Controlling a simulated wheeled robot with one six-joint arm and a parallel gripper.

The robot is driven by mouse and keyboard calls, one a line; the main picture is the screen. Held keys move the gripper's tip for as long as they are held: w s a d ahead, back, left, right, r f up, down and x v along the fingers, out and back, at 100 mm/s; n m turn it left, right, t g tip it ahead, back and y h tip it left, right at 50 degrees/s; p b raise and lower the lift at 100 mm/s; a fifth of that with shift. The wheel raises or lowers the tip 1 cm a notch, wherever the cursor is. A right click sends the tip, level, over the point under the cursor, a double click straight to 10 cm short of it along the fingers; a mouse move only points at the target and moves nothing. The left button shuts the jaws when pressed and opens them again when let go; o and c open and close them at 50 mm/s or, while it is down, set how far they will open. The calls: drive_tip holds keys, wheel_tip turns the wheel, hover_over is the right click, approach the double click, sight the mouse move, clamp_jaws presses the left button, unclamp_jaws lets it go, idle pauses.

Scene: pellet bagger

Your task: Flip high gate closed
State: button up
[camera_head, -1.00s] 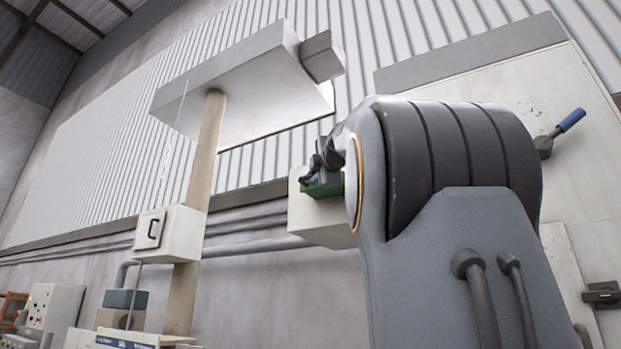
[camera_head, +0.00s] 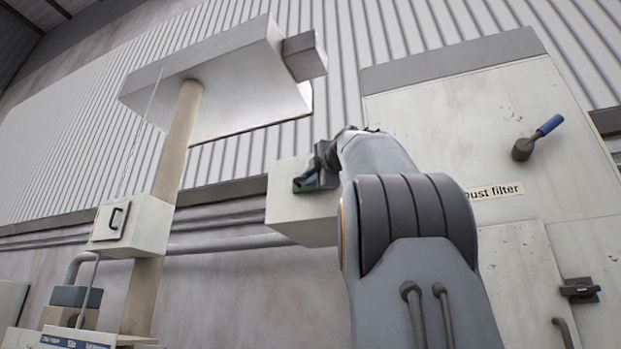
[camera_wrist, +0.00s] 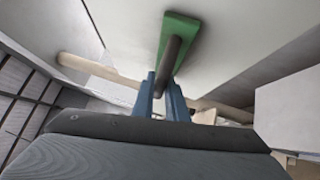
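The high gate appears to be the green plate with a dark lever on a pale box (camera_head: 287,205), high in front of me. In the head view the green plate (camera_head: 300,187) is mostly hidden by my gripper (camera_head: 313,178), which is right at the box's face. In the wrist view the green plate (camera_wrist: 181,32) is on a pale surface. Its dark lever (camera_wrist: 174,58) points toward my gripper (camera_wrist: 163,84). The lever's near end is between or just in front of the two blue fingers. I cannot tell whether they press on it.
A beige post (camera_head: 177,135) carries a small box with a black handle (camera_head: 130,226). A large white hood (camera_head: 220,85) overhangs above. The dust filter cabinet (camera_head: 440,120), with a blue-handled lever (camera_head: 540,136), stands at the right. A horizontal pipe (camera_head: 225,246) runs behind.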

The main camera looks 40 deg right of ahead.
drive_tip(key=o, duration=0.4)
drive_tip(key=shift+d, duration=0.25)
drive_tip(key=shift+o, duration=0.2)
drive_tip(key=shift+a, duration=0.1)
drive_tip(key=b+v, duration=0.5)
drive_tip(key=v, duration=0.2)
drive_tip(key=shift+s, duration=0.4)
drive_tip(key=shift+a, duration=0.15)
